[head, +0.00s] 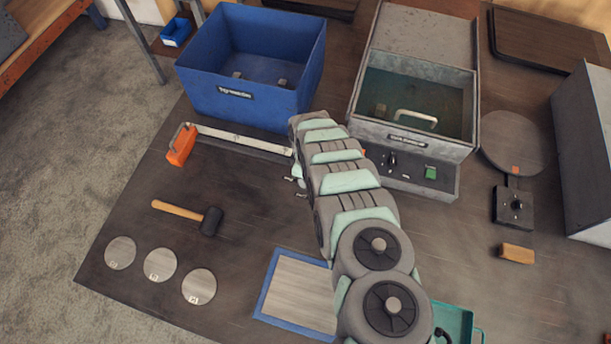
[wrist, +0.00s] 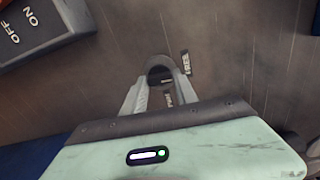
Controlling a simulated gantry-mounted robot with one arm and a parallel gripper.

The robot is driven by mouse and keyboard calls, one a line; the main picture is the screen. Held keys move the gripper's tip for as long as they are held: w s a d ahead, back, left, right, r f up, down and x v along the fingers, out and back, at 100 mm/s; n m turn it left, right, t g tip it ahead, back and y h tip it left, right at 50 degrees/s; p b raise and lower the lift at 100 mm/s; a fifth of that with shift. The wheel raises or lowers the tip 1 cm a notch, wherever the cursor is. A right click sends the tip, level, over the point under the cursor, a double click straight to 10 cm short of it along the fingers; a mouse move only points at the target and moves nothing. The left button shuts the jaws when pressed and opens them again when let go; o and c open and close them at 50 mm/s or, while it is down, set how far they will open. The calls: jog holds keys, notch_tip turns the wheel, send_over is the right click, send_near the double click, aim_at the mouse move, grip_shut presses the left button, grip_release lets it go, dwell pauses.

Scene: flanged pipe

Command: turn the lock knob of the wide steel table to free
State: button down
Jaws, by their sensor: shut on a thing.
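In the wrist view the lock knob (wrist: 160,71) is a dark, rounded piece between my fingertips, seen from above. My gripper (wrist: 160,82) is shut on it, with one grey finger at each side. A small tag (wrist: 185,62) reading "FREE" in part lies just right of the knob. Another small tag (wrist: 168,98) lies below it, between the fingers, and is hard to read. Which way the knob points is not clear. In the head view my arm hides the knob, and only pale bits of my gripper (head: 299,183) show. The dark tabletop (head: 250,185) surrounds it.
A grey box with an ON/OFF label (wrist: 40,28) stands close at upper left in the wrist view. In the head view a blue bin (head: 225,100) and a grey tank (head: 408,143) stand behind. A mallet (head: 210,221) and several discs (head: 160,265) lie left.

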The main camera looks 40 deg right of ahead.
jog(key=shift+n, duration=0.5)
jog(key=c, duration=1)
grip_release()
jog(key=shift+o, duration=0.2)
jog(key=shift+r, duration=0.1)
notch_tip(320, 180, up, 11)
jog(key=shift+f, duration=0.2)
